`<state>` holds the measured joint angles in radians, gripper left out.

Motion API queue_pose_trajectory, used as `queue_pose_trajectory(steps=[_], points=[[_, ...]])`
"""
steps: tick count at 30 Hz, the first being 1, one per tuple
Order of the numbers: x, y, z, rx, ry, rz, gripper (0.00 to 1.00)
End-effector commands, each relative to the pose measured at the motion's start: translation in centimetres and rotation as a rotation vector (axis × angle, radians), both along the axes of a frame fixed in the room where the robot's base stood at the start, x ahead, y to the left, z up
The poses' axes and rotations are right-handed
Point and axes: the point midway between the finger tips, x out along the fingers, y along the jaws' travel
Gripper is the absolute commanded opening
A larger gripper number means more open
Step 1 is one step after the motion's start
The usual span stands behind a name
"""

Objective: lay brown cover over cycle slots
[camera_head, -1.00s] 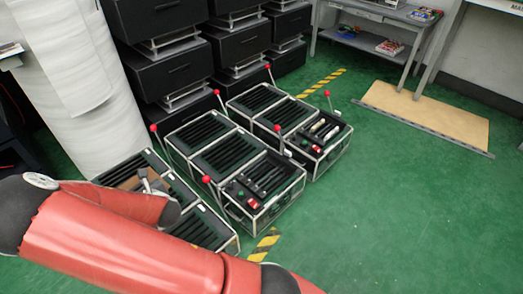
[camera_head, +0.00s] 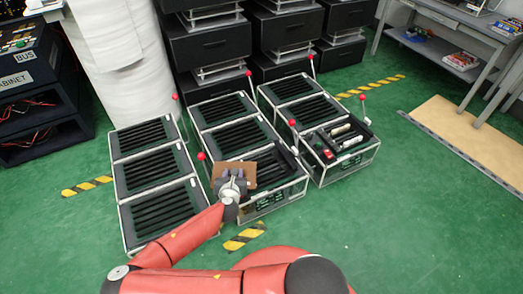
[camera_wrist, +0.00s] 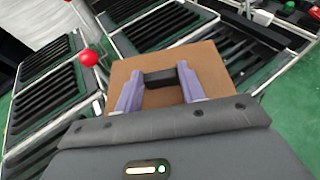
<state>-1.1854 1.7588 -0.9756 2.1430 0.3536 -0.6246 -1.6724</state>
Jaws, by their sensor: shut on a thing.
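The brown cover (camera_head: 247,172) is a flat board with a black block-shaped handle (camera_wrist: 160,78). My gripper (camera_head: 232,178) is shut on that handle, a purple finger on each side. In the head view the cover appears over the near compartment of the middle slotted case (camera_head: 284,190) and hides part of it. Its height above the case is unclear. In the wrist view the cover (camera_wrist: 205,62) lies across the middle of the picture, with slotted panels (camera_wrist: 155,28) beyond it. I cannot tell which slots are the cycle slots.
A left slotted case (camera_head: 155,175) and a right case (camera_head: 352,152) with switches flank the middle one. Upright levers with red knobs (camera_head: 202,156) stand along the cases, one near the cover's left edge. Green floor is clear at the lower right.

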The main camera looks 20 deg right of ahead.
Motion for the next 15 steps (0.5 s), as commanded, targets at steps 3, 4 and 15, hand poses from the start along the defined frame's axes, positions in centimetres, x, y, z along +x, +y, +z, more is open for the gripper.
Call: queue_pose_trajectory(steps=[3, 4, 15], points=[[0.1, -0.9, -2.0, -0.012, 0.002, -0.101, 0.15], [0.1, -1.1, -2.4, -0.011, 0.002, -0.130, 0.15], [-0.2, -4.9, -5.6, 0.006, 0.002, -0.512, 0.15]])
